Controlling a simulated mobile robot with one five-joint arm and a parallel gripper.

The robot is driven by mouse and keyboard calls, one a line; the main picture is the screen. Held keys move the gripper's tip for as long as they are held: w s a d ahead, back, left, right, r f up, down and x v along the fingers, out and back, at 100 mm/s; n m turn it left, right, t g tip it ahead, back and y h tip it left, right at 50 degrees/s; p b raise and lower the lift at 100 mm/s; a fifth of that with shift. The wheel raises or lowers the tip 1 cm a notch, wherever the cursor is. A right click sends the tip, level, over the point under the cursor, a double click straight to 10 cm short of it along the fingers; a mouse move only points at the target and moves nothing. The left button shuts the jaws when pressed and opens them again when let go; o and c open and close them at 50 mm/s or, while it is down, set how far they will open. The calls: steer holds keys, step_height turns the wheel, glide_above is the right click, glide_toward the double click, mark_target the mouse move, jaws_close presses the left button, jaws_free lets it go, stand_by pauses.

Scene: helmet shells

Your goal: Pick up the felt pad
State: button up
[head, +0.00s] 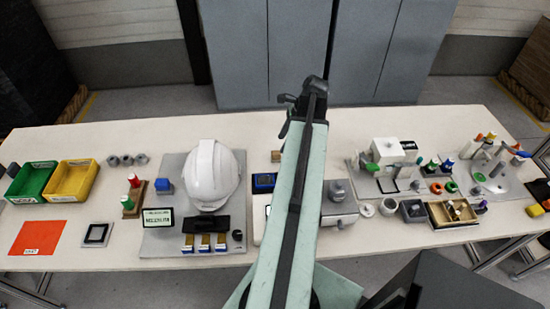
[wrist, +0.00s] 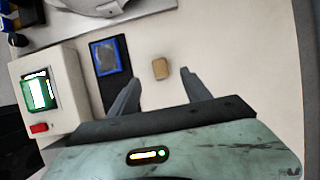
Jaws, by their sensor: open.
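A small tan pad with rounded corners, which looks like the felt pad (wrist: 160,68), lies flat on the white table. In the wrist view it shows just beyond and between the fingertips of my gripper (wrist: 159,77). The gripper is open and nothing is between its fingers. In the head view the tan pad (head: 276,156) is partly visible at the left edge of my raised arm. The arm end shows at the top centre there, and the fingers are hard to make out.
A blue-rimmed dark tray (wrist: 110,60) lies left of the pad, near a white box with a green screen (wrist: 45,92). The white helmet (head: 213,175) stands on a grey board to the left. Bare table lies right of the pad in the wrist view.

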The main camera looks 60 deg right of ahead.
mark_target(276, 153)
steer(key=b+x, duration=0.6)
steer(key=x, duration=0.1)
steer(key=shift+f+b, duration=0.35)
steer(key=shift+f, duration=0.05)
steer(key=shift+w+r, duration=0.1)
steer(key=shift+r, duration=0.1)
jaws_close()
